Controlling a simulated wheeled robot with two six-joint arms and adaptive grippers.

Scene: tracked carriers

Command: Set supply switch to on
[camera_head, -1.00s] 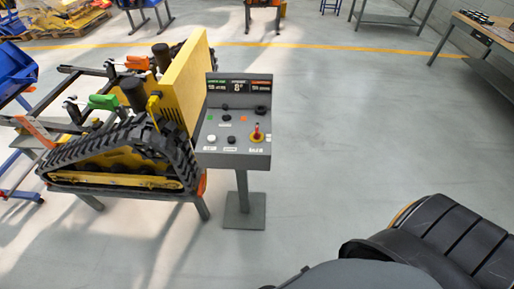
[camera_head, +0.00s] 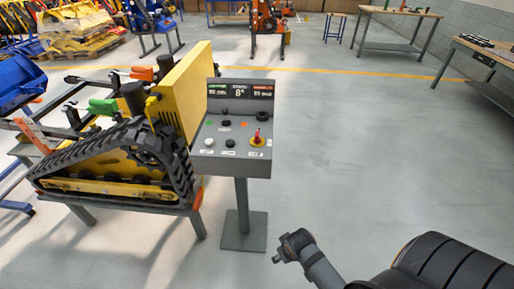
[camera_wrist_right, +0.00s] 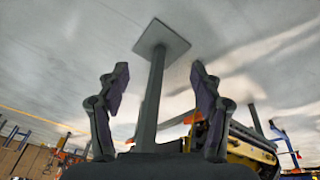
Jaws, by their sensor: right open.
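A grey control console (camera_head: 222,168) stands on a post, with a small display strip along its top. My left gripper is not in view.
A yellow tracked carrier (camera_head: 110,170) on a stand is close to the console's left, with a tall yellow panel (camera_head: 185,88) beside it. The console's floor plate (camera_head: 243,231) sticks out below. Workbenches (camera_head: 398,12) stand at the back right.

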